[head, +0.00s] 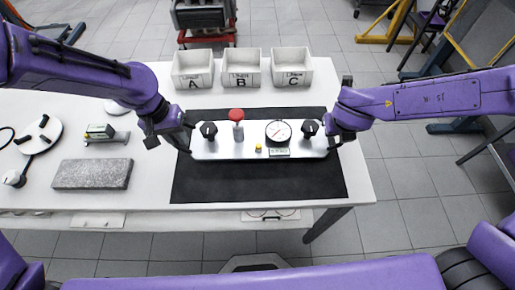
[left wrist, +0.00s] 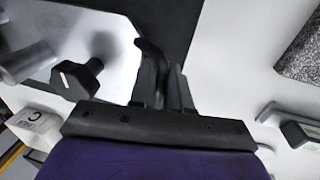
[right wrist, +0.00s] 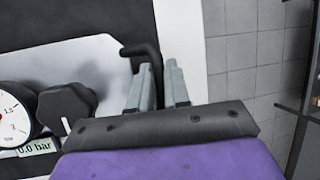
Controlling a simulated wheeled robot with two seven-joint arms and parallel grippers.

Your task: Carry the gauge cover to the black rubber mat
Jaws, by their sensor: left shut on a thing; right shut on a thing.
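The gauge cover (head: 222,149) is a long silver plate with a round white dial, a red mushroom button, two black knobs and a small yellow part. It is level, over the upper part of the black rubber mat (head: 260,186); I cannot tell whether it touches the mat. My left gripper (head: 184,138) is shut on the cover's left end, at a black bent handle that shows in the left wrist view (left wrist: 150,50). My right gripper (head: 333,132) is shut on the right end, at a similar handle in the right wrist view (right wrist: 143,50). The fingers partly hide both handles.
Three white bins, A (head: 193,70), B (head: 241,68) and C (head: 291,68), stand behind the mat. A grey stone block (head: 93,174), a small device (head: 101,132) and a white round part (head: 40,135) lie on the left. The mat's front is bare.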

